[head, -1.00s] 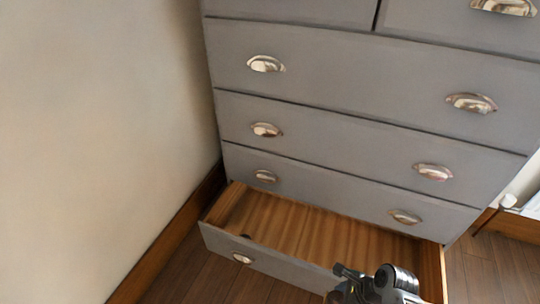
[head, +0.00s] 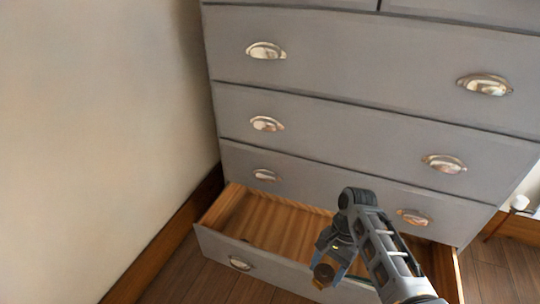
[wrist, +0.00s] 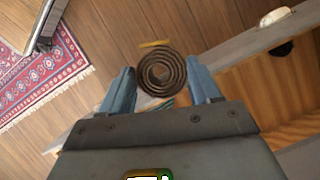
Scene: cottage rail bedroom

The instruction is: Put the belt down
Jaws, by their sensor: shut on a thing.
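The belt is a dark brown coil (wrist: 161,72) in the wrist view, between the two blue-grey fingers. My gripper (wrist: 163,88) is shut on it. In the head view my gripper (head: 329,262) points down near the front panel of the open bottom drawer (head: 215,243), with a brown end of the coil (head: 324,272) showing. The belt is held up; in the wrist view it overlaps the line of the drawer's front edge, with floor beyond. I cannot tell its exact height or whether it touches the panel.
The grey chest of drawers (head: 330,95) has its other visible drawers shut. The open drawer's wooden inside looks mostly bare, with a small dark thing (wrist: 282,49) near the front panel. A wall (head: 100,120) stands close at left. A red patterned rug (wrist: 45,75) lies on the floor.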

